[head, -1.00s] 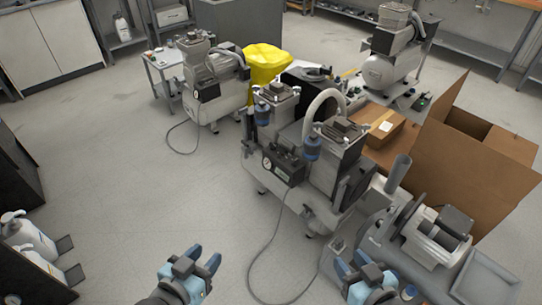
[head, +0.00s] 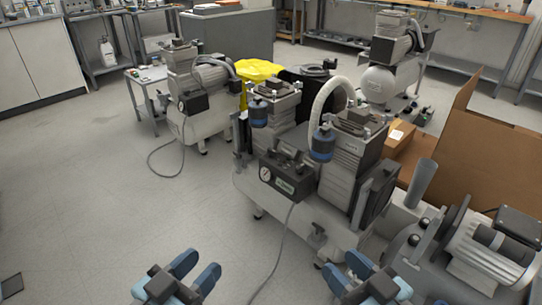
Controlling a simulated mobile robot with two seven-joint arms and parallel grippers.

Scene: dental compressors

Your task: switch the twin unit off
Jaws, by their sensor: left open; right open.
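The twin unit (head: 300,215) stands in the middle of the head view, a light grey compressor with two motor heads and a curved pale hose. On its front is a dark control box (head: 287,177) with a round gauge (head: 266,174) and a cable hanging down. The switch itself is too small to make out clearly. My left gripper (head: 196,272) is open and empty at the bottom, in front of the unit and apart from it. My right gripper (head: 342,270) is open and empty at the bottom, below the unit's right part, apart from it.
A single-head compressor (head: 203,122) stands behind left, and another (head: 385,85) at the back right. An open cardboard box (head: 465,145) and a grey machine (head: 490,255) crowd the right.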

